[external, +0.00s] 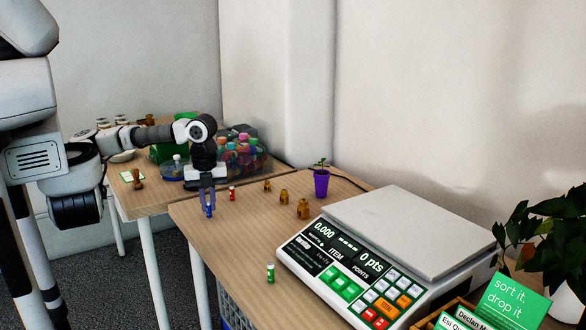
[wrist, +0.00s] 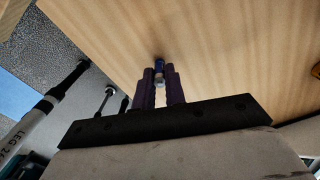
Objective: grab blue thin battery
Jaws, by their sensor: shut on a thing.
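The blue thin battery (wrist: 159,68) is between the tips of my gripper (wrist: 160,80) in the wrist view, with a pale end showing. My gripper is shut on it. In the external view my gripper (external: 208,200) points down at the left edge of the front wooden table (external: 240,225), and the blue battery (external: 209,211) shows small at its fingertips. I cannot tell whether the battery touches the table top.
A red battery (external: 232,193) stands just right of my gripper. A large scale (external: 385,265) fills the right side. A second table (external: 150,198) is behind.

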